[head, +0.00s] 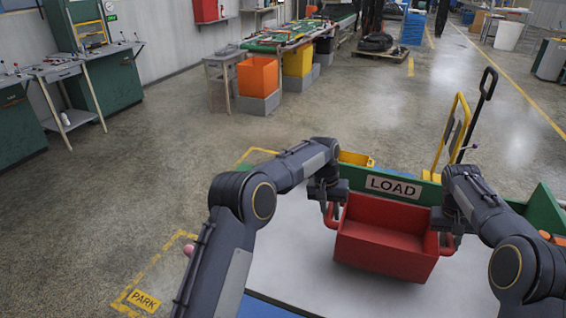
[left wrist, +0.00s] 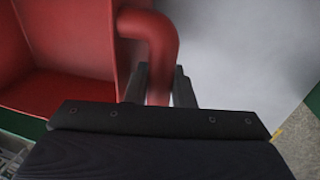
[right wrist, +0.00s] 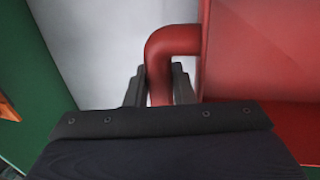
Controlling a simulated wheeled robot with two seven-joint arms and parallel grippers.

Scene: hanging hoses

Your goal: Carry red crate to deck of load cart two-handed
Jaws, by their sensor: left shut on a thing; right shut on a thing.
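The red crate (head: 382,258) is empty and roughly level over the pale grey deck (head: 290,245) of the load cart, just in front of the green board with the LOAD sign (head: 394,187). I cannot tell whether its bottom touches the deck. My left gripper (head: 329,208) is shut on the crate's left handle; in the left wrist view the red handle (left wrist: 160,40) runs between the fingers (left wrist: 160,88). My right gripper (head: 449,238) is shut on the right handle (right wrist: 170,40), which runs between the fingers (right wrist: 160,88) in the right wrist view.
Behind the LOAD board are a yellow bin (head: 356,158), a yellow hand-truck frame (head: 455,135) and a black handle (head: 485,95). Green sides bound the deck at the back and right. A PARK floor marking (head: 144,300) lies left. Open floor (head: 180,180) lies beyond.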

